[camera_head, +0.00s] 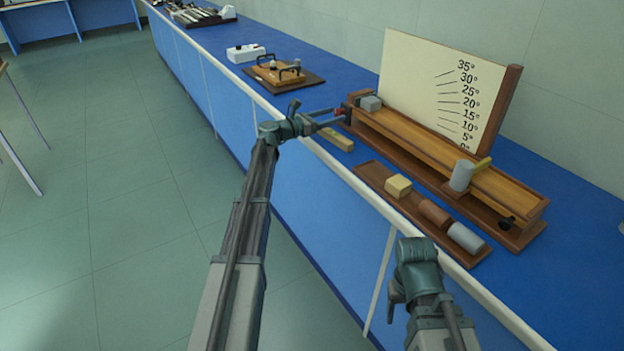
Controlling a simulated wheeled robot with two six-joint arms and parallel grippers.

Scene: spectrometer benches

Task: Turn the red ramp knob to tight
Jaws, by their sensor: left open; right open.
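The red ramp knob (341,111) is at the far left end of the wooden ramp (430,150), small and partly covered by gripper fingers. My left gripper (334,117) reaches over the bench edge with its open fingers at the knob, one on either side as far as I can tell. Whether they touch it is not clear. Which way the knob is turned is too small to read. My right gripper (396,291) is open and empty, low in front of the bench edge, away from the ramp. Its fingertips are hard to make out.
An angle board (425,75) stands behind the ramp. A grey block (371,103) and a grey cylinder (462,175) are on the ramp. A wooden tray (369,171) with several blocks lies in front. A brass-coloured block (337,139) lies near the bench edge below my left gripper.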

